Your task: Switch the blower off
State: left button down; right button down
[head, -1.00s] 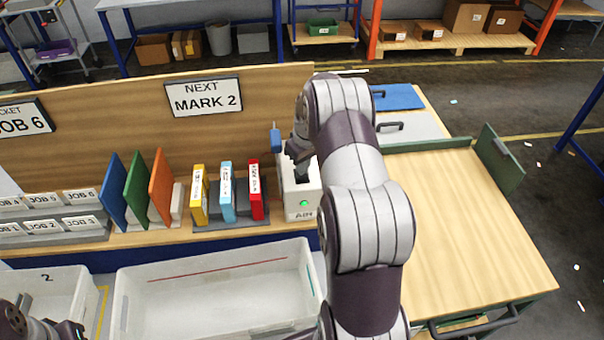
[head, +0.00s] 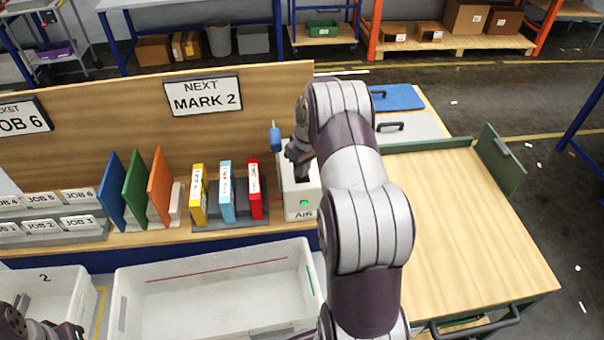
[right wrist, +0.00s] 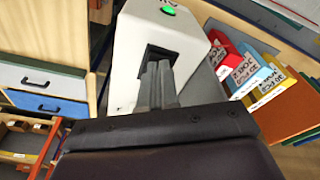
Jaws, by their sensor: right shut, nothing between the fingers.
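The blower is a white box (head: 300,205) marked AIR at the right end of the bench, with a lit green lamp (head: 304,203) on its front. In the right wrist view the box (right wrist: 128,65) has a dark slot in its face, with the green lamp (right wrist: 168,10) beyond it. My right gripper (head: 303,178) points down at the box. Its fingers (right wrist: 160,72) are together and empty, with their tips at the slot. I cannot tell whether they touch anything inside; the fingers hide part of the slot. My left gripper (head: 72,330) shows only partly at the bottom left.
A blue handle (head: 275,138) stands behind the box. Yellow, light blue and red cartridges (head: 254,190) stand to its left. A white bin (head: 215,290) is in front. A wooden-topped table (head: 460,220) at right is clear.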

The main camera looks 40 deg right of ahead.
jog(key=shift+f, duration=0.15)
notch_tip(320, 180, up, 7)
jog(key=p, duration=0.4)
dwell(0.6)
